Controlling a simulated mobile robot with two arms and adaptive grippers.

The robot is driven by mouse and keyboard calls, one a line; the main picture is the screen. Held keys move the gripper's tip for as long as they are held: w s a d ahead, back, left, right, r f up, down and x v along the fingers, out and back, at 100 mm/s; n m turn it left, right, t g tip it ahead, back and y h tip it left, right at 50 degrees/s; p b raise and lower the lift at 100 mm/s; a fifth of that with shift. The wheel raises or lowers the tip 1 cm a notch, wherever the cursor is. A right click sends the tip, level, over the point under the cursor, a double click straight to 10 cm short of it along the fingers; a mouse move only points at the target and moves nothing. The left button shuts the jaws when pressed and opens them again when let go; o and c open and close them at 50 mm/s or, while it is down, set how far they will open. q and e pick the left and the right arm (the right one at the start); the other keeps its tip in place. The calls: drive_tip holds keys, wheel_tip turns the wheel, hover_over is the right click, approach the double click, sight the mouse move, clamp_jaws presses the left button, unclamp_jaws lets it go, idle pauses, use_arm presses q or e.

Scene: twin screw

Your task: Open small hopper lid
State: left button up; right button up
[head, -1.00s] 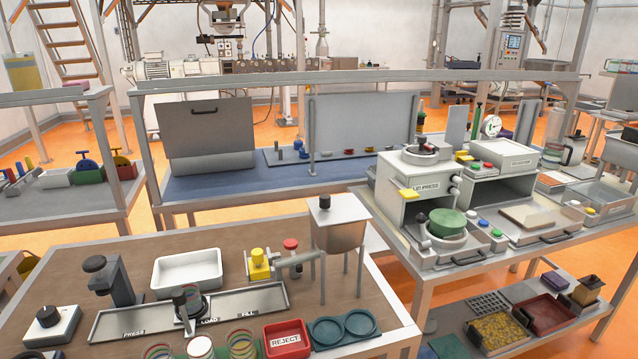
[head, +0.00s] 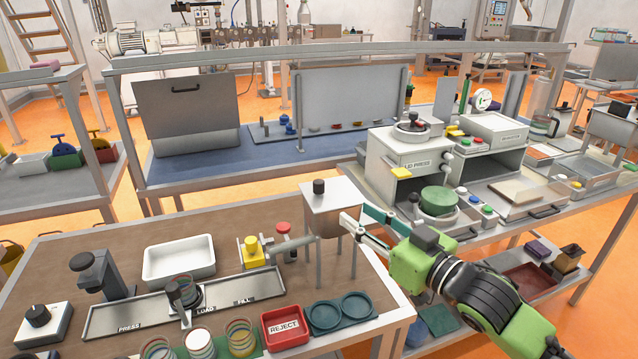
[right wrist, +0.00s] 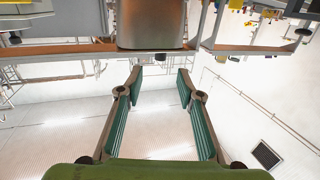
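The small hopper (head: 327,222) stands on thin legs at the right side of the brown bench. Its flat lid (head: 340,193) lies shut on top, with a black knob (head: 319,187) near the back left. My right gripper (head: 357,217) is open and empty, coming in from the right. Its fingertips are close to the hopper's right side, just below lid height; I cannot tell whether they touch it. In the right wrist view the hopper's metal body (right wrist: 151,24) is at the top, beyond the spread fingers (right wrist: 160,82). My left gripper is not in view.
A valve pipe with yellow (head: 252,251) and red (head: 283,228) parts stands left of the hopper. A red REJECT tray (head: 285,326) and green round holders (head: 340,313) lie in front. The lid press (head: 408,176) stands on the bench to the right.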

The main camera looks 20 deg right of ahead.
sight(323, 186)
drive_tip(key=p+x, duration=0.1)
drive_tip(key=x, duration=0.3)
drive_tip(key=r+p+x, duration=0.1)
drive_tip(key=x, duration=0.3)
drive_tip(key=p+x, duration=0.2)
drive_tip(key=x, duration=0.2)
drive_tip(key=shift+w+a+r, duration=0.15)
drive_tip(key=shift+w+a, duration=0.1)
drive_tip(key=shift+w, duration=0.15)
drive_tip(key=shift+w+a, duration=0.2)
drive_tip(key=shift+w, duration=0.25)
clamp_jaws()
